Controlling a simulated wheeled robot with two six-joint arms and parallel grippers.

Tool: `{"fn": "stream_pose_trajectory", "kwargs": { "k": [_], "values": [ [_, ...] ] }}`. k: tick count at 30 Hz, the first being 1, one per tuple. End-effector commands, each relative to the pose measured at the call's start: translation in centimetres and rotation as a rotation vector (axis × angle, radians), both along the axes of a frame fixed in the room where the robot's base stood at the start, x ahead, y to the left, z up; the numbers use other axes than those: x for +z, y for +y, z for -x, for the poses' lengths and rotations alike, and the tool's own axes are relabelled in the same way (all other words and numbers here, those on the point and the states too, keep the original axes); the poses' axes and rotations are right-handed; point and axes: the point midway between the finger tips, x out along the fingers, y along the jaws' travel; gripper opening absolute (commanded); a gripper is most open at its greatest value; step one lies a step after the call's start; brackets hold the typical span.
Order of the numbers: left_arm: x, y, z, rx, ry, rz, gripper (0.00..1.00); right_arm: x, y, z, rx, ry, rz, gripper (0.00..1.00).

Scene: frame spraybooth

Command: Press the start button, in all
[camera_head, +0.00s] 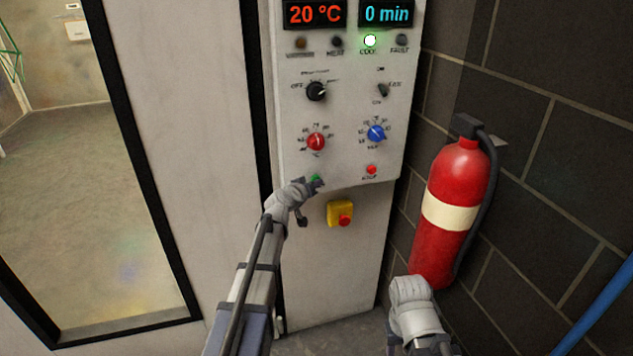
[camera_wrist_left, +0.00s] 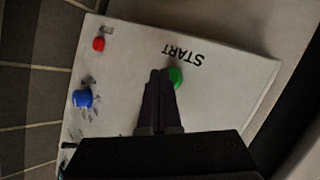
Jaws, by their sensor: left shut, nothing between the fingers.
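The green start button (camera_head: 315,178) sits at the lower left of the white control panel (camera_head: 340,110). In the left wrist view the green button (camera_wrist_left: 176,77) shows beside the word START, partly covered by my fingertips. My left gripper (camera_head: 316,184) is shut and empty, its tips right at the button. I cannot tell whether they touch it. My right arm shows at the lower right (camera_head: 412,300), but its fingers are not clearly seen.
The panel displays (camera_head: 315,14) read 20 °C and 0 min, and the COOL lamp (camera_head: 370,41) is lit. A red stop button (camera_head: 371,170) is to the right. A yellow box with a red emergency button (camera_head: 341,214) is below. A red fire extinguisher (camera_head: 455,205) stands at the right.

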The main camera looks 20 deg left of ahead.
Motion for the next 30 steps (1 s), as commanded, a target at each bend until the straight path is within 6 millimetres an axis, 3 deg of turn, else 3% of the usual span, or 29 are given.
{"fn": "stream_pose_trajectory", "kwargs": {
  "k": [17,30],
  "values": [
    [0.0,0.2,-0.2,0.001,0.0,0.0,0.0,0.0,0.0,0.0,0.0,0.0,0.0,0.5],
    [0.0,-0.8,1.3,0.0,-0.001,0.0,0.0,0.0,0.0,0.0,0.0,0.0,0.0,0.5]
  ]
}}
